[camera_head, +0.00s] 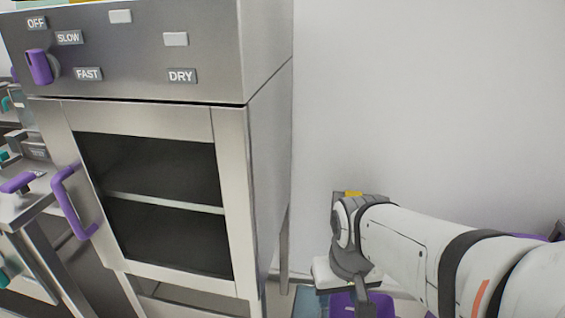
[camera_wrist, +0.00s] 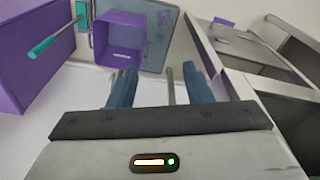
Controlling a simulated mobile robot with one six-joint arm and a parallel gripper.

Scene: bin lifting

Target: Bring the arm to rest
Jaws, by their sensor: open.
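My arm (camera_head: 415,250) reaches in from the right in the head view, its wrist low in front of the white wall. My gripper (camera_wrist: 158,75) shows in the wrist view with its two blue fingers apart and nothing held between them. In the head view the fingers are hidden at the lower edge. A purple bin (camera_wrist: 120,57) lies beyond the fingertips in the wrist view, apart from them as far as I can tell. A purple part (camera_head: 350,304) shows below my wrist in the head view.
A steel cabinet (camera_head: 248,200) with a dark window stands left of my arm. It has a purple knob (camera_head: 40,67) and a purple door handle (camera_head: 69,203). A larger purple box (camera_wrist: 35,65) with a teal-handled tool (camera_wrist: 52,40) is at left in the wrist view. The wall (camera_head: 420,100) above my arm is bare.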

